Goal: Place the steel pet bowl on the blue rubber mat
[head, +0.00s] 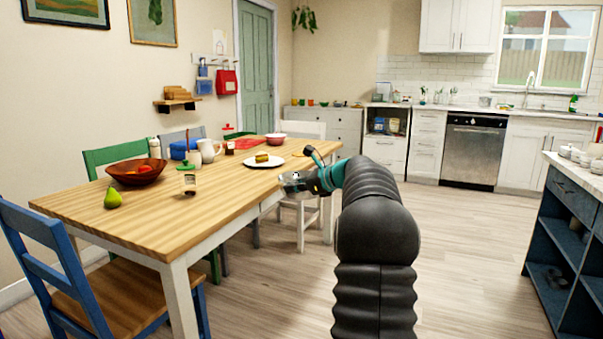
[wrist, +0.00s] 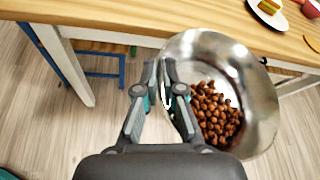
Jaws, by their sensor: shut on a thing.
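The steel pet bowl (wrist: 256,92) is a shiny round bowl holding brown kibble (wrist: 217,112). My gripper (wrist: 166,78) is shut on its left rim in the wrist view. The bowl is off the floor, beside the table's edge. In the head view the bowl (head: 290,182) shows small and silvery at the end of my gripper (head: 312,184), in front of the table's right side. I do not see the blue rubber mat in either view.
A wooden table (head: 140,218) stands at left, with a plate (head: 252,162), a fruit bowl (head: 125,172) and a pear (head: 112,198) on it. A blue chair (head: 40,262) is near. Open floor (head: 465,250) lies right, up to a dark shelf unit (head: 570,230).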

